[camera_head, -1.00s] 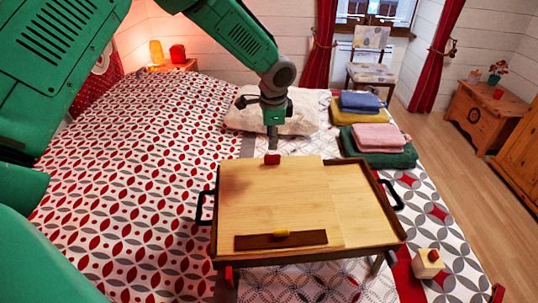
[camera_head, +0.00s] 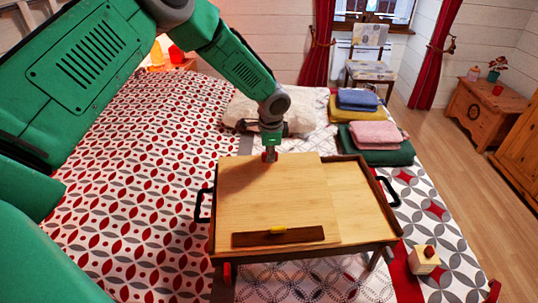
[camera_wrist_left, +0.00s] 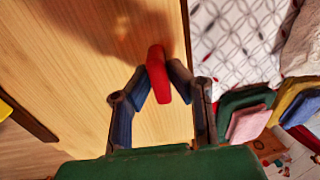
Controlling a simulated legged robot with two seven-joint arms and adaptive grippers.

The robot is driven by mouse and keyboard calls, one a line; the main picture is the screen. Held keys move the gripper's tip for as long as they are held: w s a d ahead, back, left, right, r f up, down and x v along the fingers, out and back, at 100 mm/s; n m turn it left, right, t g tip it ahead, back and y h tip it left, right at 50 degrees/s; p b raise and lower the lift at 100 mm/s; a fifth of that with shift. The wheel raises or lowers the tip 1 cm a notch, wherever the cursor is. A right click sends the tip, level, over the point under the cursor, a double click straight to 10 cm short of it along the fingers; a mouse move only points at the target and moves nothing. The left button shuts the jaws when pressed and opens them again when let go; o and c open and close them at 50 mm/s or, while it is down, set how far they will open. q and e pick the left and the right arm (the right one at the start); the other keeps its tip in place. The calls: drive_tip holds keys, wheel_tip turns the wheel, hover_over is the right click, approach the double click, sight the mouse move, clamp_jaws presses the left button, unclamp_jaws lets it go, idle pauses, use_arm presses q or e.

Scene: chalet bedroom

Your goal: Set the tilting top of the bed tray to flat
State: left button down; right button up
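The bed tray (camera_head: 365,247) stands on the bed with a pale wooden tilting top (camera_head: 240,205) at its left and a pale side panel (camera_head: 356,200) at its right. The top looks close to level; a small tilt is hard to judge. A dark ledge (camera_head: 300,236) with a yellow piece (camera_head: 279,229) lies along its near edge. My left gripper (camera_head: 270,154) points down at the top's far edge. In the wrist view, its fingers (camera_wrist_left: 162,78) close on both sides of a red tab (camera_wrist_left: 156,62) at that edge. My right gripper is out of view.
Folded towels (camera_head: 374,135) and a pillow (camera_head: 298,115) lie behind the tray. Black handles (camera_head: 199,206) stick out at its sides. A small wooden box with a red knob (camera_head: 424,260) is at the right. The patterned bed left of the tray is clear.

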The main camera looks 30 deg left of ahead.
sight(268, 164)
use_arm(q)
drive_tip(key=shift+d, duration=0.25)
drive_tip(key=f, duration=0.1)
drive_tip(key=a+f+b, duration=0.1)
drive_tip(key=f, duration=0.1)
drive_tip(key=a+f+b, duration=0.1)
drive_tip(key=f, duration=0.1)
drive_tip(key=shift+w+f, duration=0.25)
drive_tip(key=shift+a, duration=0.2)
drive_tip(key=shift+s, duration=0.1)
drive_tip(key=shift+d+r, duration=0.1)
drive_tip(key=shift+d, duration=0.2)
drive_tip(key=c, duration=1.5)
unclamp_jaws()
drive_tip(key=shift+w+d, duration=0.1)
drive_tip(key=shift+w, duration=0.1)
drive_tip(key=shift+c, duration=0.2)
drive_tip(key=shift+w, duration=0.1)
drive_tip(key=shift+a+r, duration=0.1)
drive_tip(key=shift+a, duration=0.1)
drive_tip(key=shift+r, duration=0.4)
drive_tip(key=r, duration=0.3)
drive_tip(key=s+d+r, duration=0.1)
drive_tip(key=r, duration=0.3)
drive_tip(key=d+r, duration=0.1)
drive_tip(key=r, duration=0.2)
drive_tip(key=shift+s+r, duration=0.2)
drive_tip(key=shift+r, duration=0.05)
drive_tip(key=shift+a, duration=0.2)
